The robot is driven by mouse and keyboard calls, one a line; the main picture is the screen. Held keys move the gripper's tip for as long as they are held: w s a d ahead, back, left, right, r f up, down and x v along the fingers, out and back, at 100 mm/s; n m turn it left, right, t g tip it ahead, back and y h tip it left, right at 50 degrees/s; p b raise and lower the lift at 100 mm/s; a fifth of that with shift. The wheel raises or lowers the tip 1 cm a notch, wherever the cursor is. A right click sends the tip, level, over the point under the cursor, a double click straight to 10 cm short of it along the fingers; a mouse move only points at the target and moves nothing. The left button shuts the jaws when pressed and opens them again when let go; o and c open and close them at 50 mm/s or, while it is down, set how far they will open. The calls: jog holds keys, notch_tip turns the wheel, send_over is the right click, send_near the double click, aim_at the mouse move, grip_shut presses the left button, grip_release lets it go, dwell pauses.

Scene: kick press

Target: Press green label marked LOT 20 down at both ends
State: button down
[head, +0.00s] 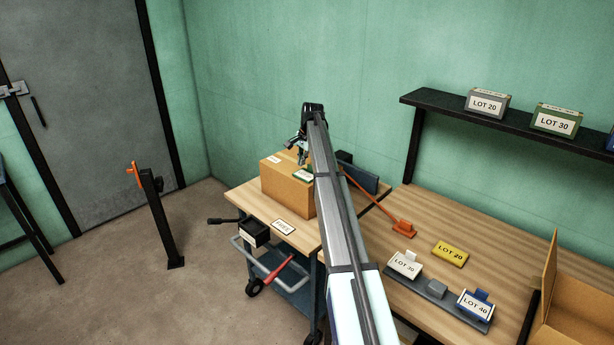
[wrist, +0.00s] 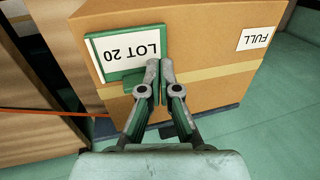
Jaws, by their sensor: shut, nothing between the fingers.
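The green label marked LOT 20 (wrist: 108,62) lies on the top of a cardboard box (wrist: 205,45), its text upside down in the wrist view. A green tab stands along its near edge. In the head view the label (head: 303,175) shows small on the box (head: 283,190), partly hidden by my arm. My gripper (wrist: 161,66) is shut and empty, with its fingertips at the label's right end in the wrist view. I cannot tell whether they touch it. In the head view my gripper (head: 302,158) is just above the box.
A FULL card (wrist: 254,36) lies on the same box. A yellow LOT 20 label (head: 451,254), a white LOT 30 (head: 405,264) and a blue LOT 40 (head: 475,305) sit on the right bench. A shelf (head: 440,106) holds lot boxes.

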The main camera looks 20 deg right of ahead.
aim_at(312, 178)
jog(key=shift+s+d+f+p, duration=0.1)
jog(key=shift+s+d, duration=0.25)
jog(key=shift+s, duration=0.65)
jog(key=shift+s+d+p, duration=0.1)
jog(key=shift+s+d, duration=0.3)
jog(key=shift+s, duration=0.55)
jog(key=shift+s+d+f+p, duration=0.1)
jog(key=shift+s+d, duration=0.25)
jog(key=shift+s, duration=0.65)
jog(key=shift+s+b+x, duration=0.15)
jog(key=shift+b+x, duration=0.05)
jog(key=shift+x, duration=0.55)
jog(key=shift+s+b+x, duration=0.2)
jog(key=shift+x, duration=0.5)
jog(key=shift+d, duration=0.15)
jog(key=shift+w+p+v, duration=0.2)
jog(key=shift+p+v, duration=0.25)
jog(key=shift+v, duration=0.35)
jog(key=shift+w+p+v, duration=0.15)
jog(key=shift+p+v, duration=0.25)
jog(key=shift+v, duration=0.4)
jog(key=shift+w+r, duration=0.1)
jog(key=shift+r, duration=0.05)
